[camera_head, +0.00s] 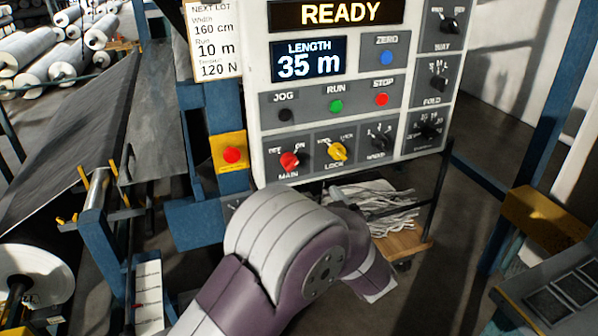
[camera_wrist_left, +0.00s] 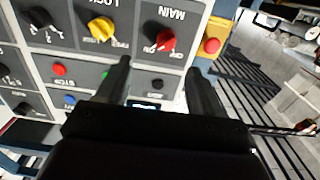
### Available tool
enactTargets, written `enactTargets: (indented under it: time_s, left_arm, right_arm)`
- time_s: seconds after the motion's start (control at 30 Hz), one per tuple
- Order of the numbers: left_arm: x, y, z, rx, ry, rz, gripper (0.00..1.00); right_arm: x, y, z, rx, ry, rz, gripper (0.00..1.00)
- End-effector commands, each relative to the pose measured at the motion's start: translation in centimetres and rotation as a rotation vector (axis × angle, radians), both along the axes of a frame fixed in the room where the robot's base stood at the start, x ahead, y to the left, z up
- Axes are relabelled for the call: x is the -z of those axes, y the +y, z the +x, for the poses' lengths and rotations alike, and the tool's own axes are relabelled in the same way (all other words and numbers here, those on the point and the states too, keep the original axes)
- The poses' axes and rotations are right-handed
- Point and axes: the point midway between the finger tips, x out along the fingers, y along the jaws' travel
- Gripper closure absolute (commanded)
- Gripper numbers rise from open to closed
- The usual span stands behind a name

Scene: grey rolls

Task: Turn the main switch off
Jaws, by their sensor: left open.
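The main switch (camera_head: 289,161) is a red rotary knob at the lower left of the grey control panel, marked OFF on the left and ON on the right. Its pointer appears turned towards ON. In the left wrist view the panel is upside down, and the red main switch (camera_wrist_left: 166,40) lies just beyond the fingertips. My left gripper (camera_wrist_left: 161,68) is open and empty, its two dark fingers apart and facing the panel. In the head view my left arm hides most of the gripper. My right gripper is in neither view.
The yellow lock knob (camera_head: 338,151) sits right beside the main switch. The jog, run and stop buttons (camera_head: 336,106) are above. A red emergency button on a yellow box (camera_head: 231,154) is left of the panel. The lit display (camera_head: 338,12) reads READY.

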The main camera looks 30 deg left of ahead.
Motion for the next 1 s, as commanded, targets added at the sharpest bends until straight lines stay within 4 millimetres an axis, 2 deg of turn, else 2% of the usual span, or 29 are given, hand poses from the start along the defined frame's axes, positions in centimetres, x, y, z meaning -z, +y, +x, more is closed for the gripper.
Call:
enactTargets:
  time_s: [0.17, 0.5, 0.7, 0.93, 0.97, 1.0]
  left_arm:
    - [-0.6, 2.1, 1.4, -0.013, 0.006, 0.027, 0.33]
    - [-0.6, 8.3, 6.7, -0.009, 0.005, 0.024, 0.33]
    - [-0.5, 9.6, 8.0, -0.005, 0.004, 0.025, 0.33]
    - [-0.4, 9.7, 8.1, -0.004, 0.005, 0.024, 0.33]
    - [-0.4, 9.7, 8.1, -0.004, 0.005, 0.024, 0.37]
    - [-0.4, 9.7, 8.1, -0.004, 0.005, 0.024, 0.50]
  right_arm:
    - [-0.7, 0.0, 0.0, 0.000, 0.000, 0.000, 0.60]
    - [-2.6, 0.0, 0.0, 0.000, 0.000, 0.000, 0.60]
    - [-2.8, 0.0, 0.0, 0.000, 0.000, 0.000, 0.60]
    - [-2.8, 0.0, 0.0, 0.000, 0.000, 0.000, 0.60]
    - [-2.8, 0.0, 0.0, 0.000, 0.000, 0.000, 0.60]
    - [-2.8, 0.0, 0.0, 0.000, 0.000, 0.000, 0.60]
